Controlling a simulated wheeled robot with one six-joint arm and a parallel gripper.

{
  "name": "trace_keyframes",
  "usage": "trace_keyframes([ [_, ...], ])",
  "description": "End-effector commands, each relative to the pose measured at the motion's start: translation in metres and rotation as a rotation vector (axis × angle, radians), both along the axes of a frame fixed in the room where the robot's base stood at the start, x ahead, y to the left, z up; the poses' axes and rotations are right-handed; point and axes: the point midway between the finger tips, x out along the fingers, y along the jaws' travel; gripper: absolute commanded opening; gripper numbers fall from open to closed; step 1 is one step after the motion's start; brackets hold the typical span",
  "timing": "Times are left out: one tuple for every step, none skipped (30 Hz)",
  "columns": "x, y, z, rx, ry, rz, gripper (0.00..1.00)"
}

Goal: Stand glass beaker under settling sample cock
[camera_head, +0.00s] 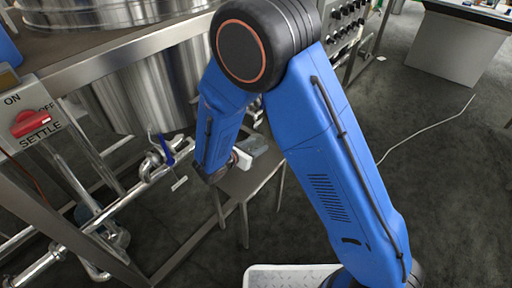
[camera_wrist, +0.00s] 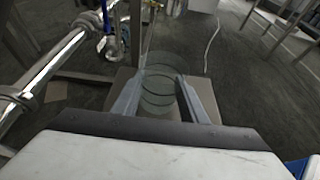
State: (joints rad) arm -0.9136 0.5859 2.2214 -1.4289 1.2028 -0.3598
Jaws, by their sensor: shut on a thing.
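The clear glass beaker (camera_wrist: 159,88) is between the two fingers of my gripper (camera_wrist: 161,98) in the wrist view. The fingers are shut on its sides, and its round rims show as thin rings. In the head view my gripper (camera_head: 241,158) is over a small metal stand (camera_head: 238,188), partly hidden by my arm. I cannot tell whether the beaker touches the stand. A cock with a blue handle (camera_head: 171,151) sits on the steel pipe to the left of my gripper. It also shows at the upper left of the wrist view (camera_wrist: 107,24). Its tag is unreadable.
A large steel tank (camera_head: 140,95) hangs in a metal frame above the pipes. A red switch (camera_head: 30,122) on a panel marked SETTLE is at the left. A pale tray (camera_head: 290,276) is at the bottom. A thin cable (camera_head: 425,130) lies on the open floor at the right.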

Motion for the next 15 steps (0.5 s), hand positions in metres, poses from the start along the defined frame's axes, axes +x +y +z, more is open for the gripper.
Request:
trace_keyframes([
  [-0.0001, -0.0001, -0.0044, -0.001, 0.001, 0.001, 0.15],
  [-0.0001, 0.0001, -0.0057, -0.001, 0.001, 0.000, 0.15],
  [0.0000, 0.0001, -0.0062, 0.000, 0.000, 0.000, 0.15],
  [0.0000, 0.0001, -0.0062, 0.000, 0.000, 0.000, 0.15],
  [0.0000, 0.0001, -0.0060, 0.000, 0.000, 0.001, 0.15],
  [0.0000, 0.0003, -0.0059, 0.000, 0.000, 0.001, 0.15],
  [-0.0001, 0.0002, -0.0059, 0.000, 0.000, 0.001, 0.15],
  [0.0000, 0.0003, -0.0059, 0.000, 0.000, 0.001, 0.15],
  [-0.0001, 0.0002, -0.0060, 0.000, 0.000, 0.001, 0.15],
  [-0.0001, 0.0002, -0.0063, 0.000, 0.000, 0.000, 0.15],
  [-0.0001, 0.0003, -0.0068, 0.000, 0.000, 0.000, 0.15],
  [-0.0001, 0.0002, -0.0078, 0.000, 0.000, 0.000, 0.15],
  [0.0000, 0.0003, -0.0086, 0.000, 0.000, 0.000, 0.15],
  [-0.0001, 0.0003, -0.0084, 0.001, -0.001, 0.001, 0.44],
  [0.0000, 0.0003, -0.0083, 0.001, -0.001, 0.001, 0.53],
])
